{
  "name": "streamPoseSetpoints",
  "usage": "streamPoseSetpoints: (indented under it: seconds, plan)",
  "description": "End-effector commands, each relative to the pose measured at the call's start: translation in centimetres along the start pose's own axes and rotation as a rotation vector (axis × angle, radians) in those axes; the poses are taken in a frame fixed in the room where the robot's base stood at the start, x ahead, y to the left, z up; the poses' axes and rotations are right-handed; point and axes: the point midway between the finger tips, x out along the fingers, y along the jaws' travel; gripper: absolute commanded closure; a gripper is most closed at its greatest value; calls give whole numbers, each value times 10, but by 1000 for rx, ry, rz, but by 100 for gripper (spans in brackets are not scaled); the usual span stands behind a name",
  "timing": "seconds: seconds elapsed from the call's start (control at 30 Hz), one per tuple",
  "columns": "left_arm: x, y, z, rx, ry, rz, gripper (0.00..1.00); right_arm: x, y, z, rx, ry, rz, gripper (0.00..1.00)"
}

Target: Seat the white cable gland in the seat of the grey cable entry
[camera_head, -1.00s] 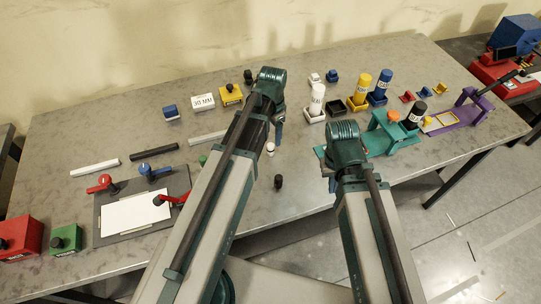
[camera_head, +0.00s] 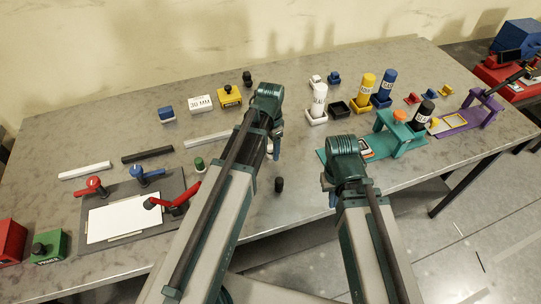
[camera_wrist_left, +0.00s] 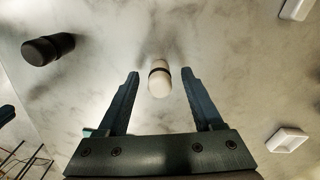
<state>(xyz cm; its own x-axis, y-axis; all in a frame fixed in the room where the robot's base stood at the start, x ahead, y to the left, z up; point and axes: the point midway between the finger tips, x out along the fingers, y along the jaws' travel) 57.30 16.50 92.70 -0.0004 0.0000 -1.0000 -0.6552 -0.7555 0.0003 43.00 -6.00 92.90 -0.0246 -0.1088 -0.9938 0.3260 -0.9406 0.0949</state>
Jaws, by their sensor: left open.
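The white cable gland (camera_wrist_left: 160,80) is a small white cylinder with a dark band. In the left wrist view it lies between and just beyond the fingertips of my open left gripper (camera_wrist_left: 160,78), with no visible grip on it. In the head view the gland (camera_head: 269,148) shows only as a small pale bit beside my left gripper (camera_head: 276,144). My right gripper (camera_head: 332,199) hangs over the table's front part, its fingers mostly hidden by its wrist. I cannot make out the grey cable entry with certainty.
A black cylinder (camera_head: 279,184) stands in front of the gland and shows in the left wrist view (camera_wrist_left: 48,49). A teal stand (camera_head: 400,135) is to the right. White, yellow and blue bottles stand behind. A clamped white sheet (camera_head: 120,217) lies at the left.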

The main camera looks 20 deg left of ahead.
Motion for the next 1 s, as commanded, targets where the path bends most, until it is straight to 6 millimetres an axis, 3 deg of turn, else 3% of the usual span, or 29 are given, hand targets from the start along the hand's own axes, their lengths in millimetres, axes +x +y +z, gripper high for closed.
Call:
streamPoseSetpoints:
  seconds: [0.13,0.5,1.0]
  plan:
    - [-1,0,0,0,0,0,32,-1,0,0,0,0,0,100]
    - [-1,0,0,0,0,0,99,-1,0,0,0,0,0,100]
    - [-7,0,0,0,0,0,100,-7,1,0,0,0,0,100]
